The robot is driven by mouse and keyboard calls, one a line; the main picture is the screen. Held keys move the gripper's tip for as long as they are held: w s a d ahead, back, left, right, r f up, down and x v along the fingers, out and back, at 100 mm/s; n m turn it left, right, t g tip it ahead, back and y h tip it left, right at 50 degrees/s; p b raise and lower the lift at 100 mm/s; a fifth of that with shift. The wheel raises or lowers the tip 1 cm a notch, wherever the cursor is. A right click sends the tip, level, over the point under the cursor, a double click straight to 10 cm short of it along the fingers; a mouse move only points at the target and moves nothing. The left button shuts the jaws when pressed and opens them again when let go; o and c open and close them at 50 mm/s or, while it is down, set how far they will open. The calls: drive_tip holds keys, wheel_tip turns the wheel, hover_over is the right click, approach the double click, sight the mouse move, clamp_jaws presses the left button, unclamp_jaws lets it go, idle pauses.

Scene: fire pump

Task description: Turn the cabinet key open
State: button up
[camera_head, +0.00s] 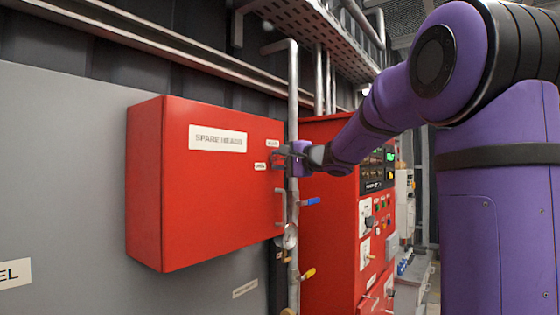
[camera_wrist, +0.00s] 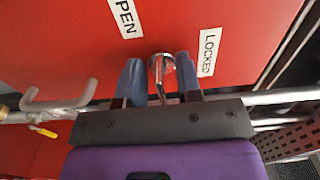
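The red cabinet (camera_head: 215,200) marked SPARE HEADS hangs on a grey wall panel. Its front also fills the wrist view (camera_wrist: 190,25). The metal key (camera_wrist: 159,78) sits in a round lock between the OPEN label (camera_wrist: 125,16) and the LOCKED label (camera_wrist: 208,52). My gripper (camera_wrist: 158,72) is at the cabinet front, its two blue-grey fingers on either side of the key. Gaps show between the key and both fingers, so the gripper looks open around it. In the head view my gripper (camera_head: 284,152) hides the key.
A pale cabinet handle (camera_wrist: 60,100) lies left of my gripper in the wrist view. A vertical pipe (camera_head: 293,100) with a blue-handled valve (camera_head: 311,201) and a gauge (camera_head: 289,238) stands just right of the cabinet. A red control panel (camera_head: 330,235) is behind it.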

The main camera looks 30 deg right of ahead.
drive_tip(key=shift+s, duration=0.1)
drive_tip(key=v, duration=1)
drive_tip(key=shift+s, duration=0.3)
drive_tip(key=s+a+f+n+g+y, duration=0.1)
drive_tip(key=s+a+f+n+g, duration=0.3)
drive_tip(key=a, duration=0.4)
drive_tip(key=s+a+f+n+g, duration=0.3)
drive_tip(key=s+a+f+g, duration=0.1)
drive_tip(key=s+a+f, duration=0.3)
drive_tip(key=s+a+f+n+g+h, duration=0.3)
drive_tip(key=s+f+n+h, duration=0.3)
drive_tip(key=s+f, duration=0.6)
drive_tip(key=shift+s+n+g+h, duration=0.4)
drive_tip(key=shift+s+h, duration=0.2)
drive_tip(key=shift+s, duration=0.2)
